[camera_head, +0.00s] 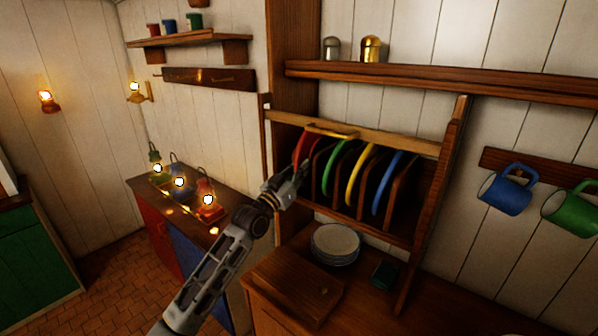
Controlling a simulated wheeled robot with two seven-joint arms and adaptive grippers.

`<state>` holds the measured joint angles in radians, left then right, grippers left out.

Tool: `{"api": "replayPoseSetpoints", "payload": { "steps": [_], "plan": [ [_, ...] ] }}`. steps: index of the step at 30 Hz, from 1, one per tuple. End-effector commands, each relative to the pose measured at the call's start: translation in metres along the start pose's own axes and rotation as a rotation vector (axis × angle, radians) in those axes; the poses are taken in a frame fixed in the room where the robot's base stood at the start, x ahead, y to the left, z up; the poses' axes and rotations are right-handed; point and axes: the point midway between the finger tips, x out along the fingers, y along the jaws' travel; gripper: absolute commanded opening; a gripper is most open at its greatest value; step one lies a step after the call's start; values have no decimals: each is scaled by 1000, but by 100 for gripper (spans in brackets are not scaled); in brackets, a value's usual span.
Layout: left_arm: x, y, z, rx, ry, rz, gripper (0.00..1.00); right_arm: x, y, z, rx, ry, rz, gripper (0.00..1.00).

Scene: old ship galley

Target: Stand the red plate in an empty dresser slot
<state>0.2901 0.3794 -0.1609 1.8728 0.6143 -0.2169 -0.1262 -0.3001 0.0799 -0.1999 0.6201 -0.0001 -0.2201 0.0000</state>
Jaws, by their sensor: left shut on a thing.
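The wooden dresser rack (428,190) stands on the counter against the wall, with upright dividers between its slots. The red plate (301,147) stands on edge at the rack's left end, partly hidden by my gripper. My left gripper (298,176) reaches in from the lower left and is shut on the red plate's lower edge. A green plate (331,168), a yellow plate (356,172) and a blue plate (383,184) stand on edge in slots to the right. The rack's right part shows no plate. My right gripper is out of view.
A stack of white plates (335,243) and a small dark green object (384,273) lie on the counter before the rack. A wooden board (292,285) lies nearer. Lit lamps (208,201) stand left. Blue (505,193) and green (571,212) mugs hang right.

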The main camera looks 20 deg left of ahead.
Motion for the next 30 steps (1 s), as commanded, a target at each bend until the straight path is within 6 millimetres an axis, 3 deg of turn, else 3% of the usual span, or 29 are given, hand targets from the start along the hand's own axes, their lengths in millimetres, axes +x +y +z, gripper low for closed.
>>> {"api": "replayPoseSetpoints", "payload": {
  "steps": [15, 30],
  "plan": [
    [14, 1, 2, 0, 4, 0, 0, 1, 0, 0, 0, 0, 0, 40],
    [15, 1, 3, 1, 4, 0, 0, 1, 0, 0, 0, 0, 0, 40]
  ]
}}
